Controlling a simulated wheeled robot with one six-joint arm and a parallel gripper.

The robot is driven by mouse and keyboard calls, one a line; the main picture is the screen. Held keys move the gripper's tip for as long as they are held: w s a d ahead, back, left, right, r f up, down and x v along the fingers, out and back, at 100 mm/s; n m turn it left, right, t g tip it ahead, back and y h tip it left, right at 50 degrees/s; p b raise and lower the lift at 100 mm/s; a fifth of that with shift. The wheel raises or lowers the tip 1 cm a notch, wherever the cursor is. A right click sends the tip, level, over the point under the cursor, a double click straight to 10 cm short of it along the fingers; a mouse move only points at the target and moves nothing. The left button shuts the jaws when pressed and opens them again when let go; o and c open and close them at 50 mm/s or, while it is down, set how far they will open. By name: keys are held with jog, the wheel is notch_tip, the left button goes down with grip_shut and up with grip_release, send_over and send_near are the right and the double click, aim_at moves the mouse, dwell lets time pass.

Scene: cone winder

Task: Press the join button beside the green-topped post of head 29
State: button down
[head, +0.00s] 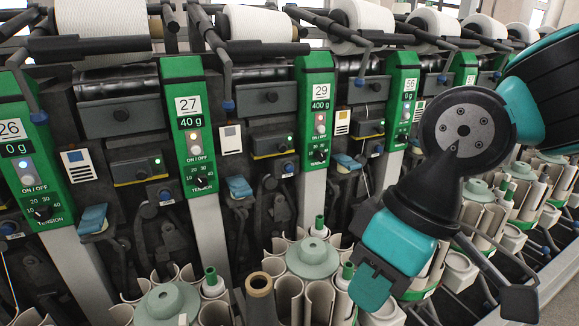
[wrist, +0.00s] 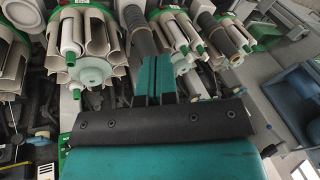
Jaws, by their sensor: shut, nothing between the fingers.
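The green-topped post of head 29 (head: 315,110) stands in the middle of the head view, with a white "29" label, a "400 g" display and a lit on/off lamp. A small round blue button (head: 289,167) sits low on the dark panel just left of this post. I cannot read any marking on it. My gripper (head: 370,287) is lower right of the post, pointing down over the tube holders, apart from the button. Its teal fingers are together and empty, as the wrist view also shows (wrist: 154,78). The wrist view does not clearly show the button.
The post of head 27 (head: 190,125) is to the left and the post of head 56 (head: 403,100) to the right. Round tube holders with pale discs (head: 312,258) stand in front, below the panels. A brown-topped dark tube (head: 259,290) rises between them.

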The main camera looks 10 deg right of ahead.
aim_at(290, 169)
jog(key=w+a+m+t+y+p, duration=0.25)
jog(key=w+m+p, duration=0.4)
jog(key=w, duration=1.05)
jog(key=w+d+f+m+t+p, duration=0.2)
jog(key=w+d+f+m+p, duration=0.1)
jog(key=w, duration=0.5)
jog(key=w+d+f+m+t+h+p, duration=0.1)
jog(key=w+d+f+m+t+p, duration=0.2)
jog(key=w+f+m, duration=0.3)
jog(key=shift+w+d+f+t+p, duration=0.2)
jog(key=shift+w+d+t+p, duration=0.15)
jog(key=shift+w+d, duration=0.6)
jog(key=shift+w+a, duration=0.2)
jog(key=w+a, duration=0.1)
jog(key=w, duration=0.7)
jog(key=shift+w+a, duration=0.2)
jog(key=shift+a, duration=0.15)
